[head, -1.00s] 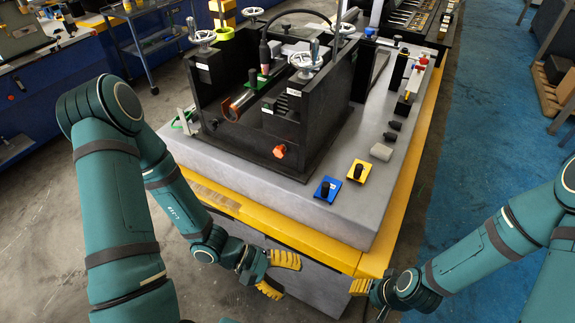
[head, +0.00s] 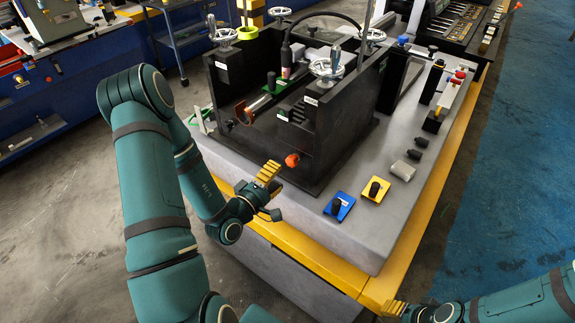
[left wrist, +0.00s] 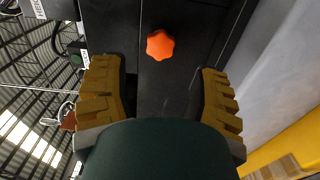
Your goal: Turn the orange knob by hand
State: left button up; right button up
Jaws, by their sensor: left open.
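The orange knob (head: 292,160) sits low on the front face of the black machine frame (head: 318,170). It also shows in the left wrist view as a lobed orange knob (left wrist: 160,45), beyond the fingertips and between them. My left gripper (head: 270,190) is open and empty, in front of the machine and a little left of and below the knob. Its two yellow padded fingers show on both sides of the left wrist view (left wrist: 158,92). It is apart from the knob. My right gripper (head: 394,308) is at the bottom edge, far from the knob; its jaw state is unclear.
The machine stands on a grey bench top with a yellow edge (head: 312,250). A blue switch block (head: 338,207) and a yellow one (head: 375,190) sit right of the knob. Handwheels (head: 333,68) top the frame. The bench top before the blocks is clear.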

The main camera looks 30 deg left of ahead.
aim_at(290, 164)
pick_arm(q)
jog(key=shift+w+d, duration=0.15)
jog(key=shift+w, duration=1.3)
jog(key=shift+w+d, duration=0.15)
jog(key=shift+w, duration=1.25)
jog(key=c, duration=0.9)
